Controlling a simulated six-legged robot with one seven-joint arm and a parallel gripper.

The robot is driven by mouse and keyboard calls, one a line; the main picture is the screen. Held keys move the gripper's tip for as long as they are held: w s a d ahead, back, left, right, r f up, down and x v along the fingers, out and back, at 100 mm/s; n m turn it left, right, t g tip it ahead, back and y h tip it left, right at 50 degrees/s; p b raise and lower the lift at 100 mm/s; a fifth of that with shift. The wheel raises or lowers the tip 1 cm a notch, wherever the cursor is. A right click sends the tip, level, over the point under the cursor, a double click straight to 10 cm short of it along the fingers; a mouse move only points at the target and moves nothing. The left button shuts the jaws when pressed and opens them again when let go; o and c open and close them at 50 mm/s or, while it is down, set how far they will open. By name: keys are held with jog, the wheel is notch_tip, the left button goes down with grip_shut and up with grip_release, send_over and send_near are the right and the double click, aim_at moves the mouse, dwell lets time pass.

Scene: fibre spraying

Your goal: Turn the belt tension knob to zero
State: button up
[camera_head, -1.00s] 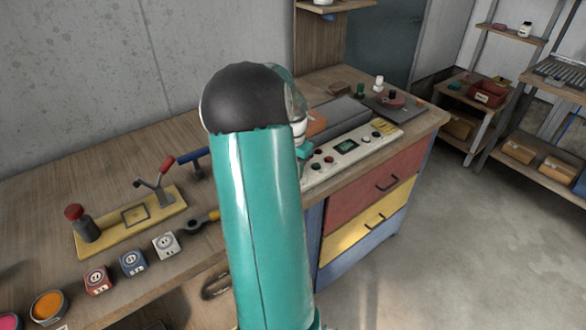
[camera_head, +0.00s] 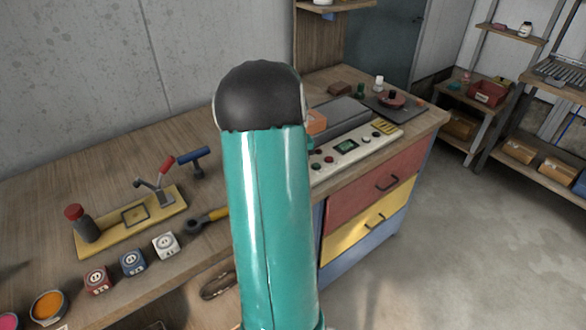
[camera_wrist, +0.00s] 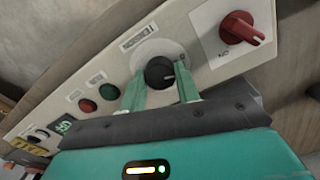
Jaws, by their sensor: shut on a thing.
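In the wrist view a black round knob (camera_wrist: 160,73) with a pale pointer mark sits on a white round dial plate on the cream control panel (camera_wrist: 120,68). The two green fingers of my gripper (camera_wrist: 160,84) stand on either side of the knob, shut on it. The knob's pointer mark faces right in the wrist view. The panel is part of the machine on the bench, which shows in the head view (camera_head: 345,147). My arm hides the gripper and the black knob in the head view.
A red rotary switch (camera_wrist: 241,28) sits close right of the knob in the wrist view. A red button (camera_wrist: 87,105) and a green button (camera_wrist: 109,91) lie to its left. The bench (camera_head: 130,160) holds a yellow fixture (camera_head: 132,222) and several small boxes.

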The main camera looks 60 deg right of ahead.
jog(key=shift+n, duration=1.9)
jog(key=o, duration=1)
jog(key=shift+r, duration=0.1)
notch_tip(320, 180, up, 14)
jog(key=shift+f, duration=0.15)
